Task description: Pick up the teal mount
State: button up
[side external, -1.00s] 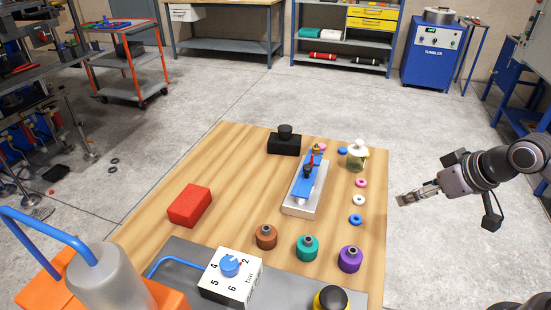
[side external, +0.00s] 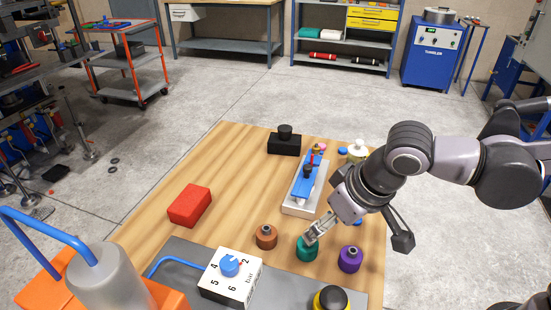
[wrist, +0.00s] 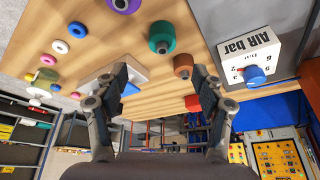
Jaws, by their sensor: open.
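The teal mount (side external: 306,252) is a short cylinder with a metal stud on top, standing on the wooden table between the brown mount (side external: 265,238) and the purple mount (side external: 349,261). My gripper (side external: 311,238) is at its upper edge in the side view and partly covers it; whether they touch I cannot tell. In the wrist view the teal mount (wrist: 162,36) is above and beyond the fingertips, not between them. My gripper (wrist: 160,80) is open and empty, its two fingers wide apart.
A metal fixture with a blue clamp (side external: 305,180) stands behind the mounts. In front are a white air dial box (side external: 231,275) and a black-and-yellow button (side external: 331,299). A red block (side external: 189,205) lies left. The table between block and fixture is clear.

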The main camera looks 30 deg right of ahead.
aim_at(307, 248)
jog(key=shift+s+a+x, duration=0.1)
jog(key=shift+s+x, duration=0.05)
jog(key=shift+x, duration=2.55)
jog(key=shift+s+a+x, duration=0.15)
jog(key=shift+x, duration=2.6)
jog(key=shift+f, duration=0.1)
jog(key=c, duration=1.3)
